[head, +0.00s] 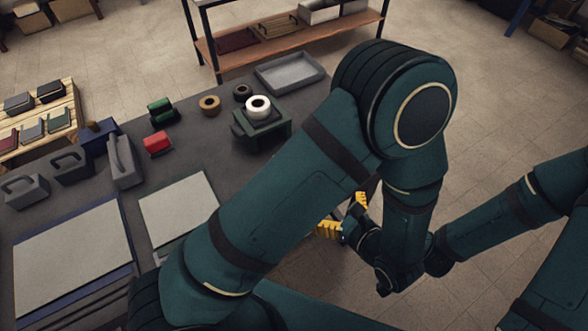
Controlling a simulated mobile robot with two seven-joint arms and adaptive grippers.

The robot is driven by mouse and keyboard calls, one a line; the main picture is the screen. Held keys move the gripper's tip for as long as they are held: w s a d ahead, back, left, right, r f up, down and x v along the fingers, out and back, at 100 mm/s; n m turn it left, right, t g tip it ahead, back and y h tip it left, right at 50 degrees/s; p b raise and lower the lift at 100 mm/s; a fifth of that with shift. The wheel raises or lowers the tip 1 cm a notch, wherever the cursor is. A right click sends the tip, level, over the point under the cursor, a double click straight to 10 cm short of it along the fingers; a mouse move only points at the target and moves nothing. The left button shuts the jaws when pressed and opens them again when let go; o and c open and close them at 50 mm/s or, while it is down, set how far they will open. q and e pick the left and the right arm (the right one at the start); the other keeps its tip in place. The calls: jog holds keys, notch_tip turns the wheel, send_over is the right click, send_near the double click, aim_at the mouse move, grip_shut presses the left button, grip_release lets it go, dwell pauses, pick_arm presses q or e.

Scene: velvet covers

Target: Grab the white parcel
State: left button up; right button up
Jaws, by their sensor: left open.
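I cannot make out a white parcel for certain in the head view; a pale box (319,12) on the far shelf is partly cut off by the top edge. My left gripper (344,215) shows yellow fingertips, set apart, with nothing visible between them. It is beyond the table's right edge, partly hidden by my left arm, which covers much of the table's right side. My right arm comes in from the right, and I cannot see its fingers.
The dark table (215,170) holds a white roll (258,106) on a green block, a grey tray (290,72), a red block (157,143), tape rolls and large pale panels (180,213). A wooden shelf (285,42) stands behind. Open floor lies right of the table.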

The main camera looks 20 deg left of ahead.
pick_arm(q)
jog(key=shift+b+x, duration=0.6)
jog(key=shift+x, duration=5.5)
jog(key=shift+r, duration=0.15)
jog(key=c, duration=1.2)
